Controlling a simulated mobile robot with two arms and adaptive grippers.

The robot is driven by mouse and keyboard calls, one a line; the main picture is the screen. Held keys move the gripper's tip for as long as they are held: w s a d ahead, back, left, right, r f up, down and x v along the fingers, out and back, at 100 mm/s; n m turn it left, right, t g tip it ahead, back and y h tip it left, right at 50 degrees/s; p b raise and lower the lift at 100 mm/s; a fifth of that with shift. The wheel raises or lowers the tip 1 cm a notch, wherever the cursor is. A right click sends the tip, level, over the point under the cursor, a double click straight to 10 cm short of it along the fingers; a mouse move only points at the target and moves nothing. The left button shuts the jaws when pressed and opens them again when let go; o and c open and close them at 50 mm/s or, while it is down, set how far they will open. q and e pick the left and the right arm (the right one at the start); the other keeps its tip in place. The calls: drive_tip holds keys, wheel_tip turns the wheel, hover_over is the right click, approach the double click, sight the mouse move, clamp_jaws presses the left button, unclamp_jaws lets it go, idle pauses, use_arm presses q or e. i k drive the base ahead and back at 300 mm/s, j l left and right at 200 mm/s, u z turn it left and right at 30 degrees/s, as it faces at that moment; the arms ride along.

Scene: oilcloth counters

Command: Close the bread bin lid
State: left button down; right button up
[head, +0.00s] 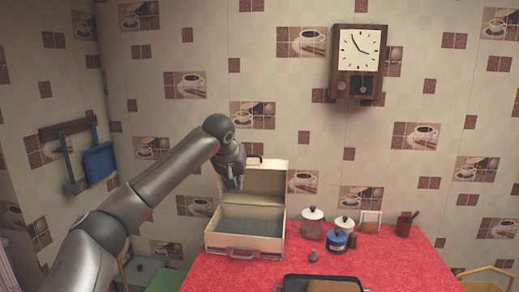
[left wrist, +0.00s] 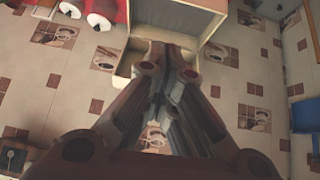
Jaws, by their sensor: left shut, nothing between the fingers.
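The cream bread bin (head: 245,242) stands on the red cloth at the left end of the counter. Its lid (head: 264,178) is up, leaning back toward the wall, and the dark inside of the bin shows. My left gripper (head: 234,186) is shut and empty, at the left part of the raised lid; I cannot tell if it touches. In the left wrist view the shut fingers (left wrist: 172,52) point at a cream part of the bin (left wrist: 190,20). My right gripper is in neither view.
Lidded jars (head: 311,225), a blue pot (head: 337,241) and a dark red mug (head: 404,224) stand right of the bin. A dark tray (head: 322,283) lies at the front. Red cloth (head: 385,262) is clear at the right.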

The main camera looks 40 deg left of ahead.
sight(265, 181)
drive_tip(key=i+j, duration=0.55)
drive_tip(key=i, duration=0.15)
drive_tip(key=i+j, duration=0.6)
drive_tip(key=i, duration=0.1)
